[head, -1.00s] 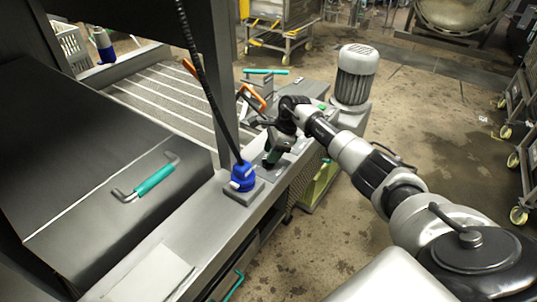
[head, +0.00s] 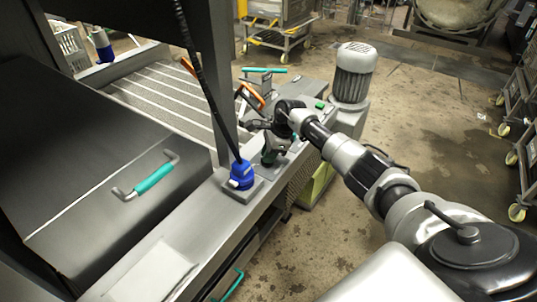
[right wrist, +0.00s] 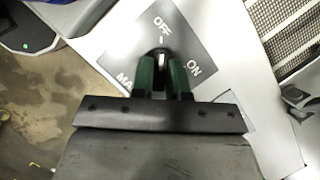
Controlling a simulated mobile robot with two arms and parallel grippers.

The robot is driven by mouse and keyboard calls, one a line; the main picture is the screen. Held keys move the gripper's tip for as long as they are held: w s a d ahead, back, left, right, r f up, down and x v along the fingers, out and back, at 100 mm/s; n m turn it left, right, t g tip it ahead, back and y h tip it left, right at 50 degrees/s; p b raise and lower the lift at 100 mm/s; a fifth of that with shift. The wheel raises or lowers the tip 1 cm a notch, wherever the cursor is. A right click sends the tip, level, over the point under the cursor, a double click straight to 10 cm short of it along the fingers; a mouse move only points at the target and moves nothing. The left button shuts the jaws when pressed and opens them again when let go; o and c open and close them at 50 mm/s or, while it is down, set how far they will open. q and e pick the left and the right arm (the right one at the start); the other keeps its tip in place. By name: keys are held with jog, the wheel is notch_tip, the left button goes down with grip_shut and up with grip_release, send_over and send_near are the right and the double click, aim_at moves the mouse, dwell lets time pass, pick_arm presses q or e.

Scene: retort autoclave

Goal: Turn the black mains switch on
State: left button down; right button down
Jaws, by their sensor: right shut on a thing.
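The black mains switch (right wrist: 161,57) is a small knob with a white line on a dark plate (right wrist: 190,42) in the right wrist view. The plate is lettered OFF above the knob and ON to its right; the lettering to the lower left is partly covered. The white line points towards OFF. My right gripper (right wrist: 165,72) has its dark green fingers shut on the knob, one on each side. In the head view my right gripper (head: 268,158) reaches down to the machine's ledge, and the knob is hidden there. My left gripper is not in view.
A blue fitting (head: 241,176) with a black hose stands on the ledge left of the gripper. A grey motor (head: 354,72) stands behind the arm. A teal-handled lid (head: 152,180) lies at the left. Open floor (head: 425,120) is to the right.

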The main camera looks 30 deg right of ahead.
jog(key=shift+s+a+f, duration=0.1)
jog(key=shift+f, duration=0.05)
jog(key=shift+m+t+h+p, duration=0.3)
jog(key=shift+m+p, duration=0.05)
jog(key=shift+m, duration=0.75)
jog(key=m+t+p, duration=0.1)
jog(key=m, duration=0.2)
jog(key=shift+s+a+m+h, duration=0.1)
jog(key=shift+s+m+h, duration=0.05)
jog(key=shift+m+h, duration=0.2)
jog(key=m+h+p, duration=0.1)
jog(key=m, duration=0.1)
jog(key=m+p, duration=0.2)
jog(key=shift+a+t+h, duration=0.15)
jog(key=shift+t+h, duration=0.2)
jog(key=shift+t, duration=0.05)
jog(key=m+h+p, duration=0.1)
jog(key=m, duration=0.2)
jog(key=shift+f+m+h+p, duration=0.1)
jog(key=shift+m+h+p, duration=0.35)
jog(key=shift+m, duration=0.8)
jog(key=shift+a+m+h, duration=0.1)
jog(key=shift+m+h, duration=0.35)
jog(key=shift+m, duration=0.65)
